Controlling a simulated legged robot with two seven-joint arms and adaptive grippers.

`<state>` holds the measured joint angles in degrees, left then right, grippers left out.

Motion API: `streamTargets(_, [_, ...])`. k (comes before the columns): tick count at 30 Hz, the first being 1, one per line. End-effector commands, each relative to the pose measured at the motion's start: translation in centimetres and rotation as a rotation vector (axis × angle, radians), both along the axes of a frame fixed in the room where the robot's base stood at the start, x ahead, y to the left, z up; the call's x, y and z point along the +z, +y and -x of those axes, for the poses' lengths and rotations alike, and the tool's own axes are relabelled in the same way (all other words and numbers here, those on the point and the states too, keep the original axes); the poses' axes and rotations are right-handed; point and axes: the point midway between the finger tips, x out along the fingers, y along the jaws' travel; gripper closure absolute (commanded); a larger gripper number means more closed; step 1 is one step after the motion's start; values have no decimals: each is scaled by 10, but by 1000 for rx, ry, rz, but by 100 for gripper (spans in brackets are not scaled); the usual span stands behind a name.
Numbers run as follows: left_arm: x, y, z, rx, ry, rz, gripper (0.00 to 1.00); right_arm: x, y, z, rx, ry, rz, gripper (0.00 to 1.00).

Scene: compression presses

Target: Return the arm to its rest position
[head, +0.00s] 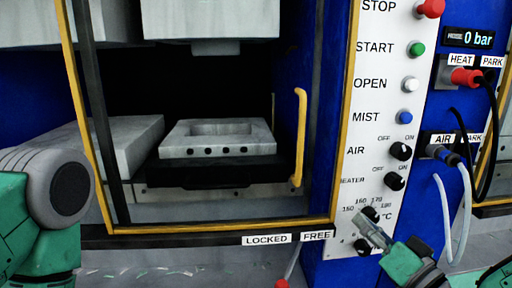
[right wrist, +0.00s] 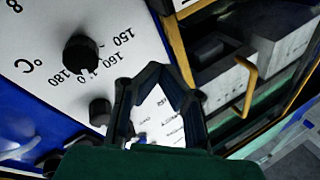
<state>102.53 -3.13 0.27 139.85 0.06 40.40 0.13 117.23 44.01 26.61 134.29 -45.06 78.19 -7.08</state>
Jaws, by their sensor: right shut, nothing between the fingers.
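My right gripper (head: 364,222) comes in from the lower right in the head view. It is shut and empty, in front of the lower part of the white control panel (head: 378,120), and overlaps the temperature dial there. I cannot tell whether it touches the panel. In the right wrist view its fingers (right wrist: 155,85) lie beside a black temperature dial (right wrist: 81,54), with the dial to their upper left. A green and grey link of my left arm (head: 60,190) shows at the left edge of the head view; its gripper is out of view.
The press door frame (head: 235,229) has a yellow handle (head: 299,138). Behind it, a grey mould block (head: 216,139) sits on a dark plate. Coloured buttons and black knobs line the panel. A red plug (head: 465,77) and hoses hang at the right.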

Motion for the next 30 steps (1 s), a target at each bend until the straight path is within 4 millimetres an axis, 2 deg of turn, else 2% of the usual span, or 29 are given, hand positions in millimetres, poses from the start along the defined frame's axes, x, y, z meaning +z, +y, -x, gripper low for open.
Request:
streamTargets(1, [-7, 0, 0, 0, 0, 0, 100, -42, 16, 9, 42, 105, 52, 100])
streamTargets(5, [-16, 0, 0, 0, 0, 0, 100, -134, 37, 41, 114, 368, 183, 100])
streamTargets(7, [-21, 0, 0, 0, 0, 0, 100, -183, 41, 66, 147, 512, 258, 100])
streamTargets(9, [-26, 0, 0, 0, 0, 0, 100, -229, 40, 94, 175, 655, 339, 100])
streamTargets(11, [-31, 0, 0, 0, 0, 0, 100, -266, 35, 121, 192, 779, 412, 100])
streamTargets(12, [-34, 0, 0, 0, 0, 0, 100, -289, 29, 141, 201, 863, 462, 100])
streamTargets(15, [-42, 0, 0, 0, 0, 0, 100, -338, 9, 191, 208, 1063, 594, 100])
streamTargets(18, [-49, 0, 0, 0, 0, 0, 100, -370, -18, 236, 194, 1233, 713, 100])
streamTargets(22, [-55, 0, 0, 0, 0, 0, 100, -390, -48, 276, 162, 1385, 828, 100])
streamTargets(26, [-57, 0, 0, 0, 0, 0, 100, -395, -63, 293, 135, 1455, 880, 100])
streamTargets(30, [-56, 0, 0, 0, 0, 0, 100, -395, -66, 295, 129, 1467, 886, 100])
